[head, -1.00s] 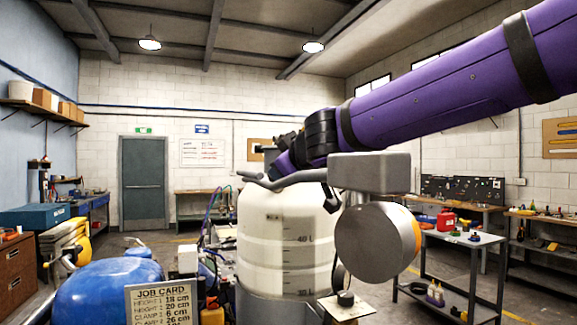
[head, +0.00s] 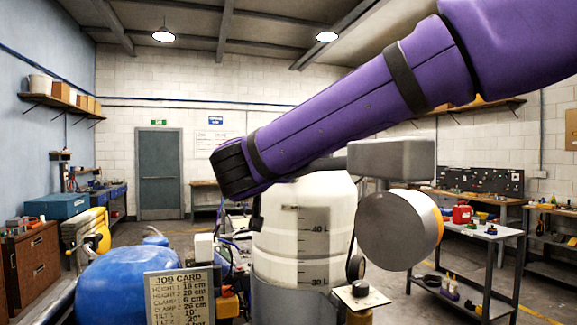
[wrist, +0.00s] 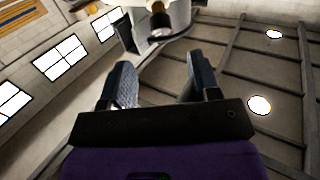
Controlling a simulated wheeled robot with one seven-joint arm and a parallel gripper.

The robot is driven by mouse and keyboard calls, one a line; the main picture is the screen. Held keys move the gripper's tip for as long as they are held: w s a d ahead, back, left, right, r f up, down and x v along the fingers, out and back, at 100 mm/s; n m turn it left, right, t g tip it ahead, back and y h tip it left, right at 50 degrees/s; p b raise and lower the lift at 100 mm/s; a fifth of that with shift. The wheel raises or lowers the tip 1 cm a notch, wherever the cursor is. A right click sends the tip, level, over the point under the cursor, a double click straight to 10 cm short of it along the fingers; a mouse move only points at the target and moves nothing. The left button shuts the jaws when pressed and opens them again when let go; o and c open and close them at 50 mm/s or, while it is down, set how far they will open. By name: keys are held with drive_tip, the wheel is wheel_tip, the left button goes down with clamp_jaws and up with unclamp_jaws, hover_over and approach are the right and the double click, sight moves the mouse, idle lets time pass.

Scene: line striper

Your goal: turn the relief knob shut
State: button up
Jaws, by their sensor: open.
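A black round knob (head: 359,287) sits on a small cream plate at the lower middle of the head view, right of the white tank (head: 290,245). No label shows whether it is the relief knob. In the wrist view, my gripper (wrist: 158,72) is open, with nothing between its two dark fingers. It points towards ceiling beams and a white body with a dark cylindrical part (wrist: 160,18), which I cannot identify. In the head view my purple arm crosses above the tank, and the gripper itself is hidden behind the arm's black end.
A job card (head: 180,297) stands at the lower left before a blue rounded tank (head: 125,288). A grey box and a large disc (head: 398,230) stand out right of the white tank. A tool cart (head: 485,238) is farther right. Open floor shows towards the door (head: 160,175).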

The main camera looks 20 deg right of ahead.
drive_tip(key=shift+m, duration=0.5)
drive_tip(key=x, duration=1)
drive_tip(key=shift+w+r, duration=0.1)
drive_tip(key=shift+r, duration=0.15)
drive_tip(key=c, duration=0.9)
